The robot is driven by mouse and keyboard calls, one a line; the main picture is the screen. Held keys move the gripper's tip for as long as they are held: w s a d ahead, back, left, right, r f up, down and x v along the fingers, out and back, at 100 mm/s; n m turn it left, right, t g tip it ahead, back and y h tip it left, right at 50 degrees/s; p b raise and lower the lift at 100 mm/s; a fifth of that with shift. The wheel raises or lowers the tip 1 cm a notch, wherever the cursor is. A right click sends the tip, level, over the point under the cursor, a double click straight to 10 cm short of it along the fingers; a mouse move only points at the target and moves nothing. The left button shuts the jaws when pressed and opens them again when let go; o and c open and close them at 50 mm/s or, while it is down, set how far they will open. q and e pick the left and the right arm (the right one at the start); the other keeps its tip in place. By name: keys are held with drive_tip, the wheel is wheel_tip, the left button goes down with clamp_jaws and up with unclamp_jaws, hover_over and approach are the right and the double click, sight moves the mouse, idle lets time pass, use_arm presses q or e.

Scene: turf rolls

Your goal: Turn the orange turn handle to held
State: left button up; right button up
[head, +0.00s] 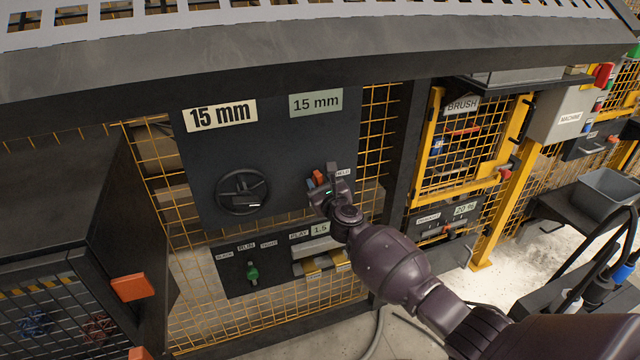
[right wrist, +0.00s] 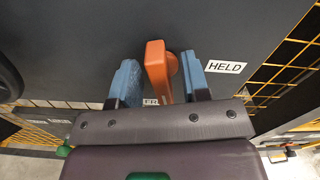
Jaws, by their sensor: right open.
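The orange turn handle (right wrist: 157,72) stands out from a dark panel in the right wrist view. Its lever points down from a round orange hub, away from the HELD label (right wrist: 225,67) at its right. In the head view the handle (head: 318,177) is small and partly covered by my right gripper (head: 323,192). My right gripper is open, its two blue fingers on either side of the handle. A gap shows at the left finger; the right finger is close to the hub, and contact is unclear. A second label below is mostly hidden. My left gripper is not in view.
A black handwheel (head: 242,191) is left of the handle on the same panel. Below is a smaller panel with a green knob (head: 252,272). Yellow mesh fencing (head: 377,130) borders the panel. A dark overhanging ledge (head: 250,62) runs above. A grey bin (head: 607,190) stands far right.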

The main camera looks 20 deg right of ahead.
clamp_jaws()
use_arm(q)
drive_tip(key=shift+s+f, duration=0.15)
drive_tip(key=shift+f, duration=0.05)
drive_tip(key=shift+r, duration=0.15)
use_arm(e)
drive_tip(key=shift+a+r+n+p, duration=0.1)
drive_tip(key=shift+n+p, duration=0.35)
drive_tip(key=shift+n, duration=0.55)
drive_tip(key=n+p, duration=0.1)
drive_tip(key=n, duration=0.2)
drive_tip(key=shift+a, duration=0.2)
drive_tip(key=n, duration=0.4)
drive_tip(key=shift+f+p, duration=0.3)
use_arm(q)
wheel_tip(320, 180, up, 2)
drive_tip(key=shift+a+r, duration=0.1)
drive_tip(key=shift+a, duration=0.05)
use_arm(e)
drive_tip(key=n, duration=0.5)
drive_tip(key=shift+a+f+n, duration=0.15)
drive_tip(key=shift+f+n, duration=0.15)
drive_tip(key=shift+n, duration=0.1)
